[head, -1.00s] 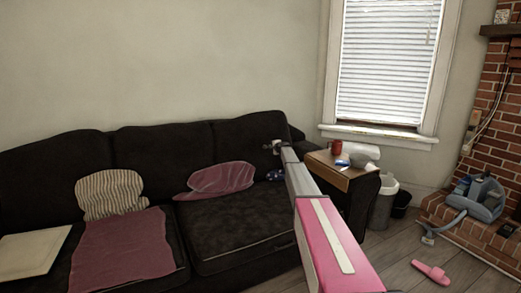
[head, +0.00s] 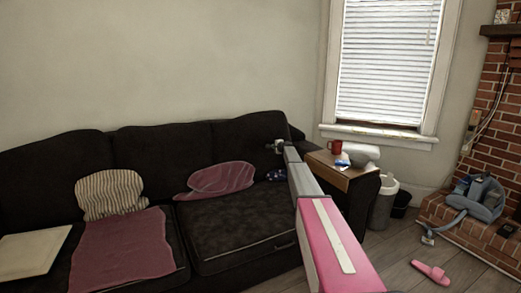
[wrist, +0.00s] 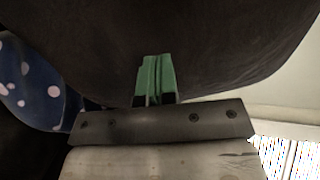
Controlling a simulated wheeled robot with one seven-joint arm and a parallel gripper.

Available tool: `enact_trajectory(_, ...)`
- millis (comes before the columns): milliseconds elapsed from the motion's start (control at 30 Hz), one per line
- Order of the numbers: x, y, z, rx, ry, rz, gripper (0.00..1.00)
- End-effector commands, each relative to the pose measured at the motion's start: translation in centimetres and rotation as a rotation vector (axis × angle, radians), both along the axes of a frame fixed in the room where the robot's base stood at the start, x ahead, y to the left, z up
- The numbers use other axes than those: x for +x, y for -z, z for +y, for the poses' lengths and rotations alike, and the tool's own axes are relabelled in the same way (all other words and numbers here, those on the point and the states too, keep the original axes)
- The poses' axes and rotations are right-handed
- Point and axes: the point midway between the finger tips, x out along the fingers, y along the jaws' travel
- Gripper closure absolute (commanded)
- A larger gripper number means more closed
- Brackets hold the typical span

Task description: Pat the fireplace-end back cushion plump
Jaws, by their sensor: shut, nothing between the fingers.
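The black sofa's back cushion at the fireplace end (head: 240,142) is the rightmost one, upright against the sofa back. In the wrist view this dark cushion (wrist: 215,45) fills most of the picture. My gripper (head: 275,147) is at the cushion's right part, at the end of my outstretched arm. Its green fingers (wrist: 156,72) are shut together, empty, and point at the dark fabric. They look very close to it or touching; I cannot tell which. A blue polka-dot cushion (wrist: 38,90) is left of the fingers; it shows below my gripper in the head view (head: 277,174).
A pink cushion (head: 225,178) and striped cushion (head: 108,190) lean on the sofa.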

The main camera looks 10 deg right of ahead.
Motion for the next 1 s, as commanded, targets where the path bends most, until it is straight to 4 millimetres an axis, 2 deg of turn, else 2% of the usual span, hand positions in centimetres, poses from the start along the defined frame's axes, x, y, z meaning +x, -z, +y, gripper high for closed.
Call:
enact_trajectory(500,2.2,0.6,0.7,0.000,0.000,0.000,1.00)
enact_trajectory(767,1.7,0.4,0.6,0.000,0.000,0.000,1.00)
enact_trajectory(1000,0.0,0.0,0.1,0.000,0.001,0.000,1.00)
